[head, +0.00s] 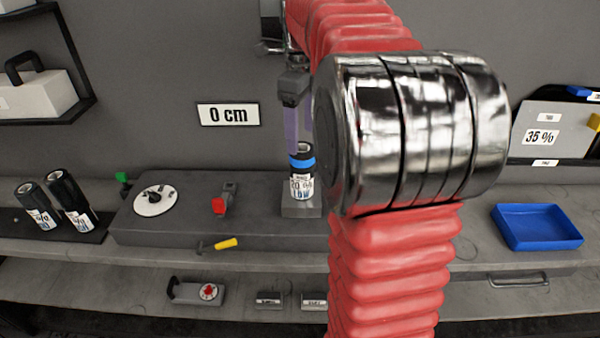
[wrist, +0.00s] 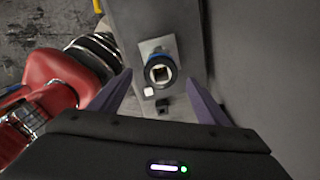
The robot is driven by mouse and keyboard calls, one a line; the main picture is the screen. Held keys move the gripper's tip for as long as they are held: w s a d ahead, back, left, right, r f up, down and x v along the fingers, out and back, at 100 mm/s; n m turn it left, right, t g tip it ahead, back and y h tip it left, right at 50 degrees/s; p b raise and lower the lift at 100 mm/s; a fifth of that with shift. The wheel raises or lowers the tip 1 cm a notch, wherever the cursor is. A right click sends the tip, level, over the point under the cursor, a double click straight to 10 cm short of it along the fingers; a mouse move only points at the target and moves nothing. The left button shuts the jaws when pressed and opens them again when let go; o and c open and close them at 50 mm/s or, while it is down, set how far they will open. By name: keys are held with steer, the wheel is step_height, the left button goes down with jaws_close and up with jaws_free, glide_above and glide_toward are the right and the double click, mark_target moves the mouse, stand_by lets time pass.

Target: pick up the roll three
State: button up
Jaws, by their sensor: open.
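A black roll with a blue band and a white label (head: 302,170) stands upright on a small grey stand (head: 302,210). In the wrist view I see the roll (wrist: 159,70) from above, its round open end facing me. My gripper (head: 292,135) points down just above this roll, its purple fingers apart. In the wrist view the fingers of my gripper (wrist: 161,88) lie on either side of the roll, with nothing held. Two more black rolls with white labels, a left one (head: 38,205) and a right one (head: 70,202), lean on a dark holder at the far left. I cannot tell which roll is number three.
A grey block with a white dial (head: 155,200) and a red-tipped lever (head: 219,203) stands left of the stand. A yellow-handled tool (head: 225,244) lies in front. A blue tray (head: 537,226) sits at the right. A "0 cm" sign (head: 229,114) hangs behind.

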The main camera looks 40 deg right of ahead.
mark_target(302, 172)
steer(key=shift+f, duration=0.5)
steer(key=shift+d+f, duration=0.1)
steer(key=shift+f, duration=2.55)
steer(key=shift+c, duration=0.6)
steer(key=c, duration=1.6)
steer(key=shift+w+r, duration=0.1)
